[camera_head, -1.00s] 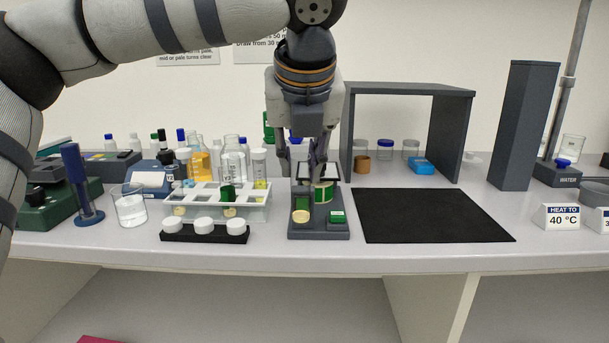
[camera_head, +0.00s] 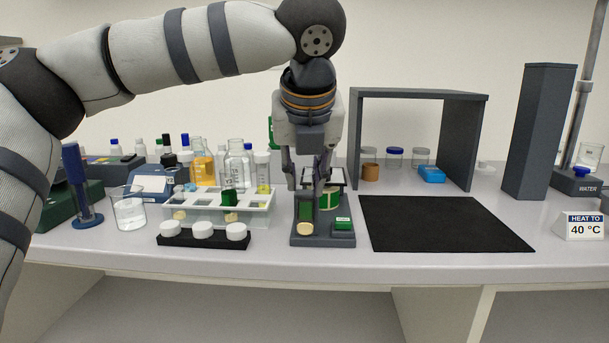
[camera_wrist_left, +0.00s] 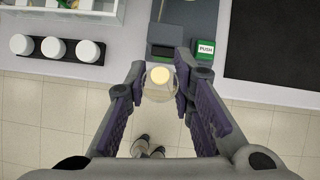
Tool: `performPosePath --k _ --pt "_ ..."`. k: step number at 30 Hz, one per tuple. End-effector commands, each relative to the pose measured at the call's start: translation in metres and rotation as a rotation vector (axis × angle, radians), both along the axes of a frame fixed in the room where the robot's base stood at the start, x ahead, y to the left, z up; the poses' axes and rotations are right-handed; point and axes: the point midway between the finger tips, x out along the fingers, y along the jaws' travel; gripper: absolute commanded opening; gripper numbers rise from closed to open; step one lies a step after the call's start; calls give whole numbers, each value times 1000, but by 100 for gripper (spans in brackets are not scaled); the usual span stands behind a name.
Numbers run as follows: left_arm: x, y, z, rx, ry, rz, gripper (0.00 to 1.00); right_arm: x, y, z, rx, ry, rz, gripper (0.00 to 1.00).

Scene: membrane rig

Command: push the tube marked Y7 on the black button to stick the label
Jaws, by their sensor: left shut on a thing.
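My left gripper (camera_head: 306,188) is shut on a tube (camera_head: 305,227) above the front of the grey labelling device (camera_head: 320,240). The tube shows a dark green part above a pale yellow round end, and its marking cannot be read. In the left wrist view, the tube (camera_wrist_left: 160,75) is between the fingertips of my gripper (camera_wrist_left: 158,82), in front of a dark button-like block (camera_wrist_left: 165,51). A green block marked PUSH (camera_wrist_left: 204,49) is to the right of that; it also shows in the head view (camera_head: 343,223). I cannot tell whether the tube touches the device. My right gripper is out of view.
A white rack (camera_head: 262,214) with tubes stands left of the device, with a black strip of white caps (camera_head: 203,240) before it. A beaker (camera_head: 129,212) stands further left.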

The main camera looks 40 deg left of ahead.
Motion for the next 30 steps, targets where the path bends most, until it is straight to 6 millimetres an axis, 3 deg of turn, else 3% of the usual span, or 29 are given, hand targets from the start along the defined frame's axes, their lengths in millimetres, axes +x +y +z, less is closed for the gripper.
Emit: performPosePath --k 3,30 --pt "0 0 0 0 0 0 0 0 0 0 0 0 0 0" --pt "10 6 0 -1 0 1 0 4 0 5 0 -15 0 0"
